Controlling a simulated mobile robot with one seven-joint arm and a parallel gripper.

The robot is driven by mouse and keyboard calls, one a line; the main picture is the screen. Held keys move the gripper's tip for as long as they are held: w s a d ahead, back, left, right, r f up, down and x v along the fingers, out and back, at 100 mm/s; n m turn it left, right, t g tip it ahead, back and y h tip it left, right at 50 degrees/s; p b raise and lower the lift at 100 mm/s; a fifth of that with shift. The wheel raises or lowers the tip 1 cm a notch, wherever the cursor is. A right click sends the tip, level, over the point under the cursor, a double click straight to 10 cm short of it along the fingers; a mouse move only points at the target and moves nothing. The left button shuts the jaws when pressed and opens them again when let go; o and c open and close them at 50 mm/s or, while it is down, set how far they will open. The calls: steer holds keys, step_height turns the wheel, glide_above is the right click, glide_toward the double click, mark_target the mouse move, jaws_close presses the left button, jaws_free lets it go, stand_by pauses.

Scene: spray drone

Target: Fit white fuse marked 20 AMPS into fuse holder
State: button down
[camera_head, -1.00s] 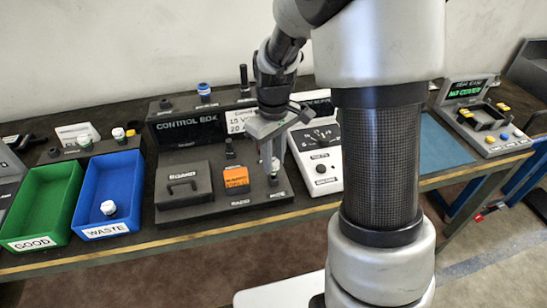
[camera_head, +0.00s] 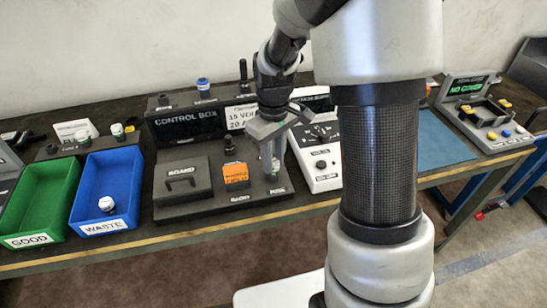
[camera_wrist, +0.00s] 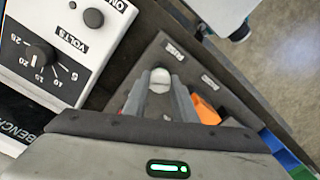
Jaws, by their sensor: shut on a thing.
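My gripper (camera_head: 270,172) points down at the right front of the control box base (camera_head: 205,208). It is shut on a pale round-topped fuse (camera_wrist: 159,80), which the wrist view shows between the two fingers. Its marking cannot be read. The fuse's lower end is low over the base at the fuse holder's place, and the fingers hide the holder. I cannot tell whether the fuse is seated. The wrist view shows the label "FUSE" on the base beside the fingers.
An orange block (camera_head: 236,174) and a black board cover (camera_head: 181,182) sit left of my gripper. A white meter box (camera_head: 318,162) stands close on the right. A blue WASTE bin (camera_head: 105,228) holds one white-capped fuse (camera_head: 106,204); the green GOOD bin (camera_head: 30,240) is beside it.

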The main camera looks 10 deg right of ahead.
mark_target(274, 162)
steer(key=shift+f+b, duration=0.5)
steer(key=shift+f, duration=0.3)
steer(key=c, duration=1.4)
jaws_free()
steer(key=shift+o, duration=0.2)
step_height(274, 162, up, 18)
steer(key=p, duration=0.2)
steer(key=shift+f, duration=0.25)
